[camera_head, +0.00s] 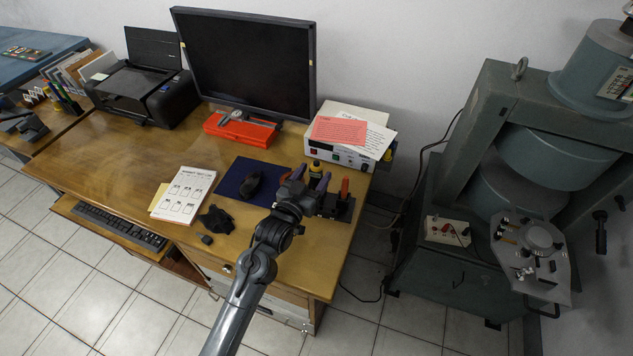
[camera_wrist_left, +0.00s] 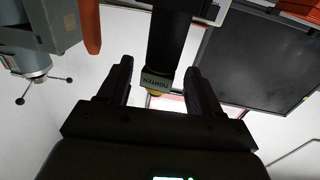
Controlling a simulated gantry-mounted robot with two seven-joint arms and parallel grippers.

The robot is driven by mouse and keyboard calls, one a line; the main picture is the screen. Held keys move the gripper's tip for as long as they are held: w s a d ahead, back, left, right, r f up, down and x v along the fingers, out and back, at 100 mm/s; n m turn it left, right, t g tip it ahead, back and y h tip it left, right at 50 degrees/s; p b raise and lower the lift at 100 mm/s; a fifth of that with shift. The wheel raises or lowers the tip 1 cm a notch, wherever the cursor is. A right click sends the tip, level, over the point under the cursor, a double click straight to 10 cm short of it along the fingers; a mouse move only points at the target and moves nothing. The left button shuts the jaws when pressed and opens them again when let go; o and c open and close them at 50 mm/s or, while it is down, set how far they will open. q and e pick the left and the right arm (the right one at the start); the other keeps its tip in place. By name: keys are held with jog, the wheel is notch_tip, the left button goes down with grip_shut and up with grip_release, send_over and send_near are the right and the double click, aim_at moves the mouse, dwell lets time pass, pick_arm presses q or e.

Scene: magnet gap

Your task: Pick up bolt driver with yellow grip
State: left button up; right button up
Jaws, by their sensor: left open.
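The bolt driver with yellow grip (camera_head: 315,167) stands upright near the back right of the desk, dark at its top with a yellow band. My left gripper (camera_head: 311,182) is in front of it in the head view, with its fingers apart and pointing toward it. In the left wrist view, a dark labelled shaft-like body (camera_wrist_left: 163,45) with a bit of yellow at its end lies between the two open fingers (camera_wrist_left: 160,85). I cannot tell whether the fingers touch it. My gripper partly hides the black holder (camera_head: 338,208) at the desk edge. My right gripper is not in view.
A red-handled tool (camera_head: 345,187) stands in the holder just right of my gripper. A white instrument box (camera_head: 342,152) with papers is behind. A mouse (camera_head: 251,184) on a blue mat lies to the left.

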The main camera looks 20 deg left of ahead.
pick_arm(q)
jog(key=shift+w+d, duration=0.15)
jog(key=shift+w, duration=0.95)
jog(key=shift+c, duration=0.3)
grip_shut()
